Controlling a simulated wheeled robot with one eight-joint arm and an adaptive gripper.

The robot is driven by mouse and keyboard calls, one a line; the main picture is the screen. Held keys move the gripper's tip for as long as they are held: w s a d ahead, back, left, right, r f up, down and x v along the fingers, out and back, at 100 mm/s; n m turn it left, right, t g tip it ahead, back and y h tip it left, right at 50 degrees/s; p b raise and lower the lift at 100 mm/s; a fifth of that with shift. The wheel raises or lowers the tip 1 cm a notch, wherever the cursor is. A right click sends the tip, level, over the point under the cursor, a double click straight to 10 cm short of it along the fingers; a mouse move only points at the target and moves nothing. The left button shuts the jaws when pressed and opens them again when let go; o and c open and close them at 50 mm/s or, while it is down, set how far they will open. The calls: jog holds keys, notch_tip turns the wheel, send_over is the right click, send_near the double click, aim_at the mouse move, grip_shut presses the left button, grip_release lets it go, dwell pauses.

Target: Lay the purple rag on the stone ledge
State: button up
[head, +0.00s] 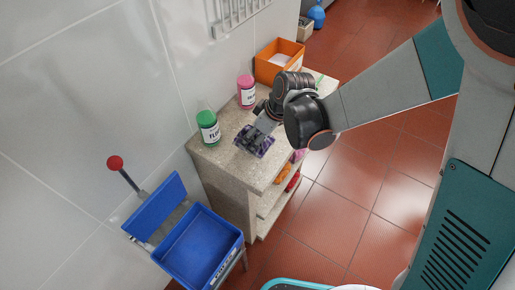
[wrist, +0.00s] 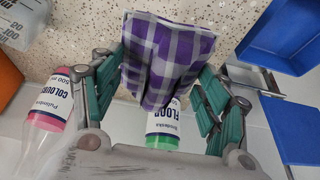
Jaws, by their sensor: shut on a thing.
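The purple rag (wrist: 165,50), purple, grey and white checked, hangs between the fingers of my gripper (wrist: 160,85) in the wrist view. My gripper is shut on it. In the head view the rag (head: 256,143) is at the gripper tip (head: 258,132), over the top of the speckled stone ledge (head: 225,158). The stone surface (wrist: 85,25) also shows behind the rag in the wrist view. I cannot tell whether the rag touches the stone.
A green-capped FLOOR bottle (head: 208,130) and a pink bottle (head: 246,92) stand on the ledge by the wall. An orange box (head: 278,60) is at its far end. A blue tray (head: 200,245) stands left of the ledge. Coloured items fill the shelves below.

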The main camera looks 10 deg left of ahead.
jog(key=shift+f+b, duration=1.5)
jog(key=shift+f, duration=0.95)
jog(key=shift+f, duration=0.2)
jog(key=o, duration=1.2)
jog(key=shift+r, duration=0.1)
jog(key=p+v, duration=0.4)
jog(key=v, duration=0.8)
jog(key=shift+s+r+p, duration=0.15)
jog(key=shift+p, duration=0.15)
